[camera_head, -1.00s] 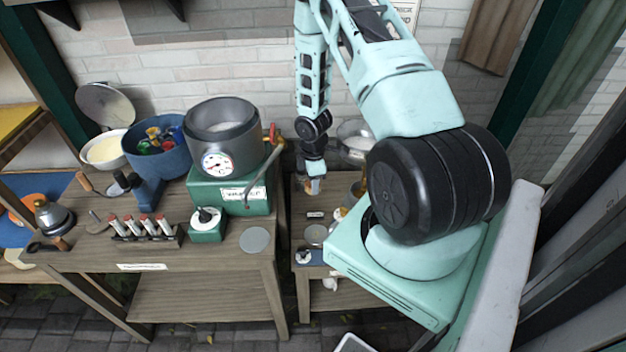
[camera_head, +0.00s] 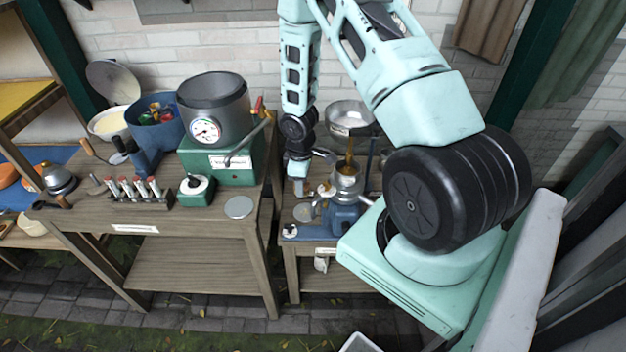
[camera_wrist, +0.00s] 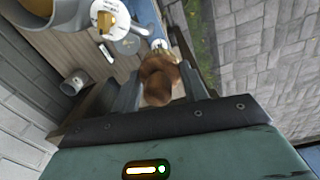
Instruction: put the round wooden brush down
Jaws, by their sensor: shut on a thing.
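The round wooden brush (camera_wrist: 160,80) is a brown, rounded piece between my fingers in the wrist view. My gripper (camera_wrist: 162,92) is shut on it. In the head view my gripper (camera_head: 298,180) points down over the small wooden table, just left of the metal separator with its blue base (camera_head: 345,215). The brush is small and mostly hidden there. Whether it touches the tabletop I cannot tell.
The separator's bowl (camera_head: 348,118) stands close on the right of my gripper. A metal disc (camera_head: 303,212) and a small white-topped item (camera_head: 289,230) are near the table's front. The bigger table on the left holds a green-based churn (camera_head: 215,110) and a grey disc (camera_head: 239,207).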

